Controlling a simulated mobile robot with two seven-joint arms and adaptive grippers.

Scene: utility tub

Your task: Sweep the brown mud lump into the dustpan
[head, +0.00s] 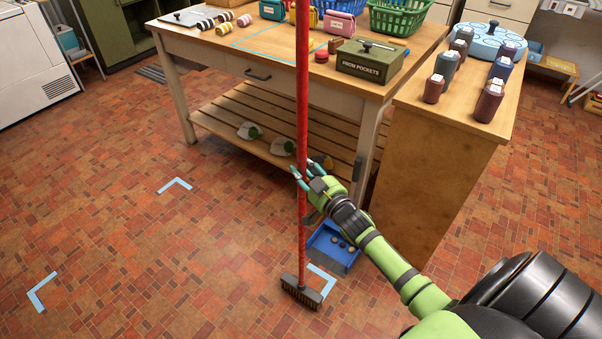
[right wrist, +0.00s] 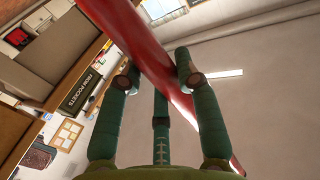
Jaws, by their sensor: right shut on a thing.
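My right gripper (head: 307,178) is shut on the red handle of a broom (head: 302,100). The broom stands nearly upright, its dark brush head (head: 301,291) down at the floor. In the right wrist view the red handle (right wrist: 140,45) passes between the fingers of the gripper (right wrist: 160,80). The blue dustpan (head: 320,241) lies on the floor just right of the brush head, partly behind my right forearm. Several small dark brownish lumps (head: 345,245) are in it; I cannot tell which is the mud lump. No lump shows on the open floor. My left gripper is out of view.
A wooden workbench (head: 222,48) with a slatted lower shelf stands behind the broom, and a wooden counter (head: 440,150) stands close on the right. Light-blue corner marks (head: 175,185) lie on the brick-patterned floor. The floor to the left is clear.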

